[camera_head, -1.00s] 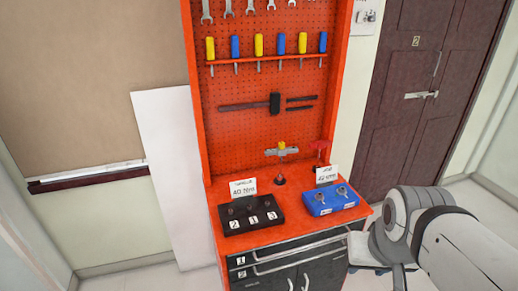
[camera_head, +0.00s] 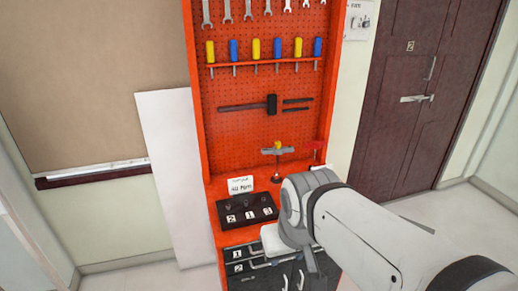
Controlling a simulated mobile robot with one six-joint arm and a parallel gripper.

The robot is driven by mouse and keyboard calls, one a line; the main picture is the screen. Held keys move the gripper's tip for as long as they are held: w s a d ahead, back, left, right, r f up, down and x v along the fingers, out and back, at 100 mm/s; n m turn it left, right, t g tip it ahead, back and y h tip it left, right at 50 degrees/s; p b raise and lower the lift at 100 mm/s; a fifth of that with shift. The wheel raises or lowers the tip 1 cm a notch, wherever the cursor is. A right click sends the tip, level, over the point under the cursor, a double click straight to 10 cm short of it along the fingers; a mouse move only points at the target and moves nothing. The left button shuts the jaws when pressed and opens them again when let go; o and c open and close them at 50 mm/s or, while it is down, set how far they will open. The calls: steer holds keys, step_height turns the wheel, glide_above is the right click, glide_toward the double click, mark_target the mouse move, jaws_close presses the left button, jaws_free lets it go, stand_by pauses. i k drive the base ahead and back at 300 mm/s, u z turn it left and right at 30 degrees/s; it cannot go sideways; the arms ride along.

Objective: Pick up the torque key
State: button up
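A T-shaped tool with a grey crossbar and a yellow top (camera_head: 277,149) stands upright at the back of the orange workbench (camera_head: 225,238); it may be the torque key, but I cannot tell for sure. A black holder (camera_head: 246,211) marked 2, 1 and 3 sits on the bench, with small dark pieces in it and a "40 Nm" card (camera_head: 241,185) behind it. My gripper (camera_head: 296,250) is over the front right of the bench, in front of the T-shaped tool. My arm hides its fingertips, so I cannot tell whether it is open or shut.
Drawers (camera_head: 240,268) are below the benchtop. A brown door (camera_head: 400,110) is at right; floor at left is free.

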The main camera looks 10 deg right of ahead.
mark_target(268, 151)
steer(key=z, duration=0.05)
steer(key=i, duration=1)
steer(key=u, duration=0.05)
